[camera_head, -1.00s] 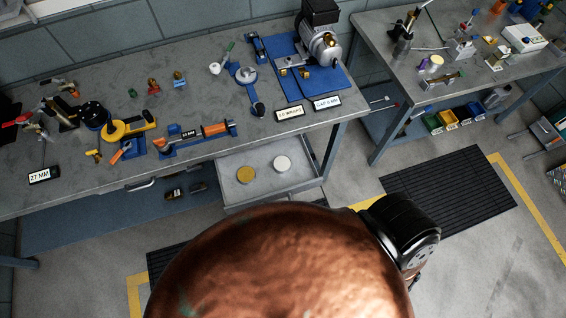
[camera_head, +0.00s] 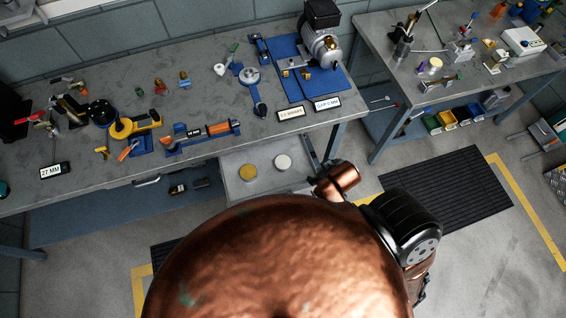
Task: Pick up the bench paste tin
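Two round, flat tins lie in the open grey drawer (camera_head: 232,187) under the bench's front edge. One has a yellow-gold top (camera_head: 248,172) and the other a white top (camera_head: 283,162). No label is readable on either, so I cannot tell which one is the paste tin. My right gripper (camera_head: 314,157) is dark and small beside the drawer's right side, to the right of the white tin and apart from it. My copper arm link hides part of it, and its opening is unclear. My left gripper is out of view.
The bench top (camera_head: 75,185) holds several tools, a strap device (camera_head: 205,136), a blue mat with a motor (camera_head: 322,50), and label signs. A second bench (camera_head: 375,40) stands at right. Dark floor mats (camera_head: 450,190) lie on open floor.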

